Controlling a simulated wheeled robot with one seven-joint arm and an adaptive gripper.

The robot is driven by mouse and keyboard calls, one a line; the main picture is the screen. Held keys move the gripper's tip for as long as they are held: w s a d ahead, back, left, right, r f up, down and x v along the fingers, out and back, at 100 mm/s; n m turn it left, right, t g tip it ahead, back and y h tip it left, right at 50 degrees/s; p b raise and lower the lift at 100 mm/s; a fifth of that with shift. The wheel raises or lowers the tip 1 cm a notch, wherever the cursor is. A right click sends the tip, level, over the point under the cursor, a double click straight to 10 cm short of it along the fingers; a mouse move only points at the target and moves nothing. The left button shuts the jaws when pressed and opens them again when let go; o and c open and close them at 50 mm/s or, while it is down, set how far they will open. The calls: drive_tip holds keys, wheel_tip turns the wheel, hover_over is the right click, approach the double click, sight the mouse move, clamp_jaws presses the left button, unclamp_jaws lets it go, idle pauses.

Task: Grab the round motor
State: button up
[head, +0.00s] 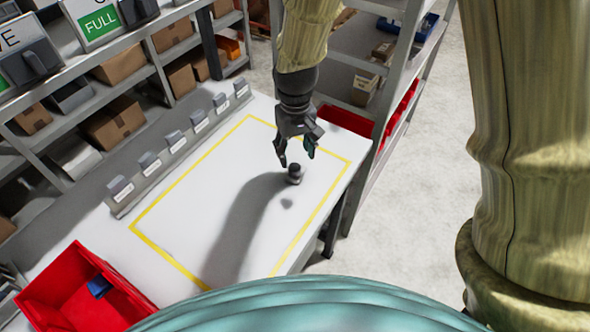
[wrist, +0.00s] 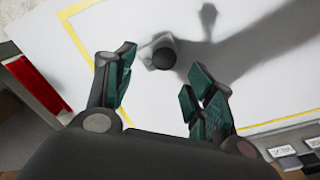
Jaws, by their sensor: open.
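The round motor (head: 295,174) is a small dark and light grey piece standing on the white table inside the yellow outline. In the wrist view the motor (wrist: 162,54) lies beyond the fingertips, its dark round top facing the camera. My gripper (head: 295,150) is open and empty above the motor, apart from it. In the wrist view the two green-padded fingers of my gripper (wrist: 157,78) are spread, with the motor roughly in line with the gap between them.
A row of labelled grey dispensers (head: 174,141) runs along the table's back edge. A red bin (head: 70,290) with a blue object stands at the near left. A shelf with red bins (head: 400,110) is close on the right. The yellow-outlined area (head: 190,215) is otherwise clear.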

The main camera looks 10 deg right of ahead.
sight(294, 166)
drive_tip(key=shift+s+f, duration=0.15)
drive_tip(key=shift+f, duration=0.3)
drive_tip(key=shift+a+f+p, duration=0.15)
drive_tip(key=shift+f+p, duration=0.35)
drive_tip(key=shift+f, duration=0.25)
drive_tip(key=shift+a+f+p, duration=0.1)
drive_tip(key=shift+f+p, duration=0.35)
drive_tip(key=shift+f, duration=1.45)
clamp_jaws()
